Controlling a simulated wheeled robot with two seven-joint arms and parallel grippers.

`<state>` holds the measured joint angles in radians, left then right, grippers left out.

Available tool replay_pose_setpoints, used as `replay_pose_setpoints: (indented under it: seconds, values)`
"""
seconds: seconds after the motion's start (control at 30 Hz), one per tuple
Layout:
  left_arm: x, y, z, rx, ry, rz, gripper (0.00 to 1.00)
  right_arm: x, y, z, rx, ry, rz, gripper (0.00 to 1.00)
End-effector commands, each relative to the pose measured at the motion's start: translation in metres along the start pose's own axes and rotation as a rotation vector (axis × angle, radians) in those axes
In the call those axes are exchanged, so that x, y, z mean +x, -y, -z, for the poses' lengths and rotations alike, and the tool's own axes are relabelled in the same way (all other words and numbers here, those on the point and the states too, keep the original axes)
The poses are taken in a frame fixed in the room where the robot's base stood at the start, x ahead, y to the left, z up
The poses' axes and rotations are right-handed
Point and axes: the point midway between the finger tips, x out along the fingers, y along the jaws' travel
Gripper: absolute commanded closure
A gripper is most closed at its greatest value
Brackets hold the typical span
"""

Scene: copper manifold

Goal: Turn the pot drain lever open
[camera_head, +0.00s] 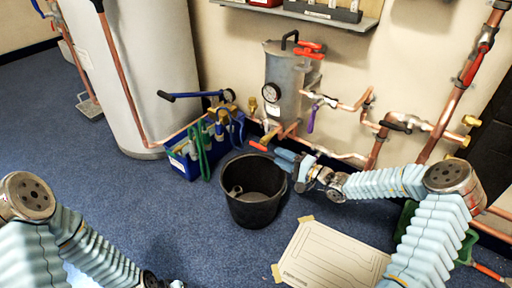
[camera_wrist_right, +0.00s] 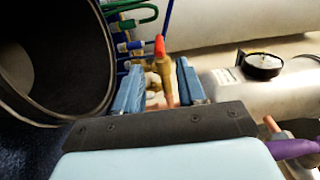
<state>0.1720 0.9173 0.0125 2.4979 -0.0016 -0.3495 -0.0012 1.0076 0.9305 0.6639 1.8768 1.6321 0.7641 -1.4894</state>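The pot (camera_head: 284,88) is a grey cylinder with a gauge, standing against the wall. Its drain lever (camera_head: 270,136), red-orange, sits low in front of the pot on a brass and copper fitting. In the right wrist view the red lever (camera_wrist_right: 160,47) stands up on a brass valve (camera_wrist_right: 161,68). My right gripper (camera_head: 287,160) is just in front of the lever. Its two blue fingers (camera_wrist_right: 160,84) are apart, with the valve showing between them; contact cannot be told. My left gripper (camera_head: 165,282) is cut off at the bottom edge.
A black bucket (camera_head: 254,208) stands on the floor below the drain, close to the right gripper. A blue crate (camera_head: 180,166) of tools is left of it. Copper pipes with a purple lever (camera_head: 312,116) run right. A marked board (camera_head: 330,258) lies on the floor.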

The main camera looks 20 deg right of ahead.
Motion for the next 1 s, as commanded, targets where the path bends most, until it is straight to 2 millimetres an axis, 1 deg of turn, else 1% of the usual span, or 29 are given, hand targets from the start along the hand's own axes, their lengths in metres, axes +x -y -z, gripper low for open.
replay_pose_setpoints:
  seconds: [0.03,0.2,0.3,0.43,0.5,0.6,0.87,0.97,1.0]
  values:
    - [0.004,0.002,0.0,0.0,0.0,0.0,0.55,0.013,-0.003,-0.001,0.001,0.003,0.002,0.6]
    - [0.01,0.004,0.0,-0.001,-0.002,0.0,0.55,0.053,-0.003,-0.002,0.002,0.003,0.001,0.6]
    - [0.013,0.005,0.001,-0.001,-0.003,0.001,0.55,0.073,-0.003,-0.002,0.002,0.003,0.0,0.6]
    - [0.016,0.006,0.001,-0.001,-0.005,0.001,0.55,0.092,-0.002,-0.001,0.002,0.002,0.0,0.6]
    - [0.017,0.007,0.001,-0.001,-0.005,0.001,0.55,0.098,-0.002,-0.001,0.002,0.002,-0.001,0.6]
    - [0.017,0.007,0.001,-0.001,-0.005,0.001,0.55,0.103,-0.001,-0.001,0.002,0.001,-0.002,0.6]
    - [0.017,0.007,0.001,-0.001,-0.005,0.001,0.55,0.104,-0.001,-0.001,0.002,0.002,-0.002,0.6]
    - [0.017,0.007,0.001,-0.001,-0.005,0.001,0.55,0.104,-0.001,-0.001,0.002,0.002,-0.003,0.74]
    - [0.017,0.007,0.001,-0.001,-0.005,0.001,0.55,0.104,-0.001,-0.001,0.002,0.002,-0.003,0.8]
